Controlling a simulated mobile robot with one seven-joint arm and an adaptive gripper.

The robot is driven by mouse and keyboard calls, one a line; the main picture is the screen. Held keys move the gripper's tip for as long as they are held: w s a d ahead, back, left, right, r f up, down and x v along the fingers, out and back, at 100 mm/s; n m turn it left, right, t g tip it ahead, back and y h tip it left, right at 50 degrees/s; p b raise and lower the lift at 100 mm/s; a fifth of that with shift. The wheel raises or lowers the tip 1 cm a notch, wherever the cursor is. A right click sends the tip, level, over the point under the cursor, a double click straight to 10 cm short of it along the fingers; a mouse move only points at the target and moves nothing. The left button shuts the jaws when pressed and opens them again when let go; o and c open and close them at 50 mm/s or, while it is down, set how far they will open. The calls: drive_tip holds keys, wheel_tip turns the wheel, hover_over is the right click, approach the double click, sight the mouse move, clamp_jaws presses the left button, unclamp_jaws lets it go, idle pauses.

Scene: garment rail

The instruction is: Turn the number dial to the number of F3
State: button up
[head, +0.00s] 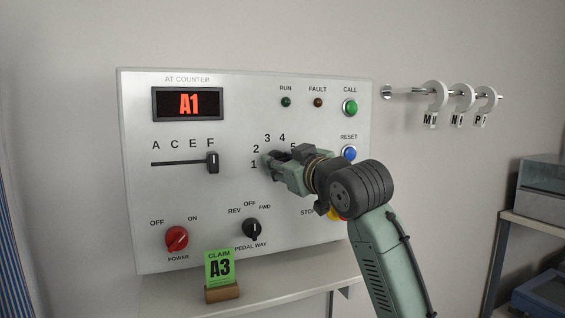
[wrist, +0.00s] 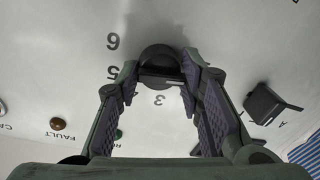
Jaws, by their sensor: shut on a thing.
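The number dial (wrist: 160,62) is a black round knob on the white panel. Printed numbers surround it, with 1 to 5 readable in the head view. My gripper (head: 273,162) is at the dial, and in the wrist view its fingers (wrist: 160,78) are shut on the knob's two sides. My gripper hides most of the dial in the head view, and I cannot tell which number it points to. The letter slider's handle (head: 213,162) stands below F. The red display (head: 188,104) reads A1. The green claim card (head: 219,268) reads A3.
Green CALL (head: 350,107) and blue RESET (head: 348,153) buttons sit right of the dial. A red power knob (head: 177,238) and black pedal-way knob (head: 252,229) are below. My arm partly covers a yellow-and-red STOP control. Lettered rings (head: 434,95) hang on the rail at right.

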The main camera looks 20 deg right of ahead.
drive_tip(key=shift+m, duration=0.3)
drive_tip(key=shift+f+m+t+h+p, duration=0.2)
drive_tip(key=shift+m+p, duration=1.1)
drive_tip(key=shift+m, duration=2.7)
drive_tip(key=shift+r+m+t+h+p, duration=0.1)
drive_tip(key=shift+m+t+h+p, duration=0.25)
drive_tip(key=shift+m+p, duration=2.3)
drive_tip(key=m+b, duration=0.2)
drive_tip(key=m, duration=0.1)
drive_tip(key=shift+f+b, duration=0.15)
drive_tip(key=shift+b, duration=0.2)
drive_tip(key=o, duration=1.1)
drive_tip(key=shift+o, duration=0.2)
drive_tip(key=shift+s, duration=0.1)
